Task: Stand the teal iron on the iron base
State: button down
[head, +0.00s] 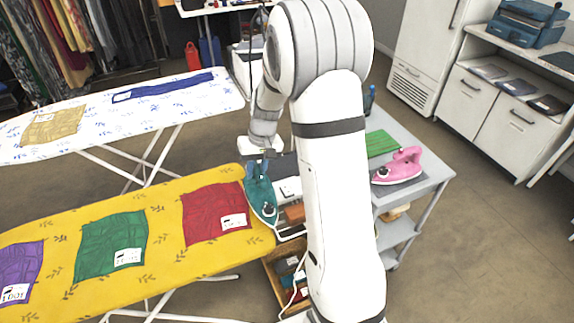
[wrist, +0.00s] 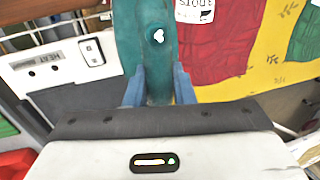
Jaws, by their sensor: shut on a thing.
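The teal iron (head: 262,196) is at the right end of the yellow ironing board, by the red cloth. It also shows in the wrist view (wrist: 145,35), running up between my fingers. My gripper (wrist: 159,88) is shut on it; in the head view my gripper (head: 263,158) is at the iron's upper end. A white and dark unit marked HEAT (wrist: 62,68), which looks like the iron base, lies just left of the iron in the wrist view. In the head view this unit (head: 287,188) is partly hidden by my arm. I cannot tell whether the iron touches the board.
The yellow ironing board (head: 172,190) carries red (head: 214,212), green (head: 110,246) and purple cloths. A grey trolley (head: 425,185) at right bears a pink iron (head: 399,166) and a green pad (head: 381,143). A wooden crate (head: 277,276) sits low. Floor at right is clear.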

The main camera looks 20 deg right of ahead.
jog(key=w+d+r+m+t+h, duration=0.1)
jog(key=w+d+r+m, duration=0.2)
jog(key=w+d+m, duration=0.45)
jog(key=w+d+r+m+t+h, duration=0.1)
jog(key=w+d+r+m, duration=0.25)
jog(key=d+m, duration=0.7)
notch_tip(320, 180, down, 10)
jog(key=shift+w+d+r+n, duration=0.2)
jog(key=shift+d+n, duration=0.1)
jog(key=shift+d, duration=0.1)
jog(key=shift+s, duration=0.1)
jog(key=shift+f, duration=0.15)
jog(key=c, duration=1.2)
grip_release()
jog(key=shift+c, duration=0.2)
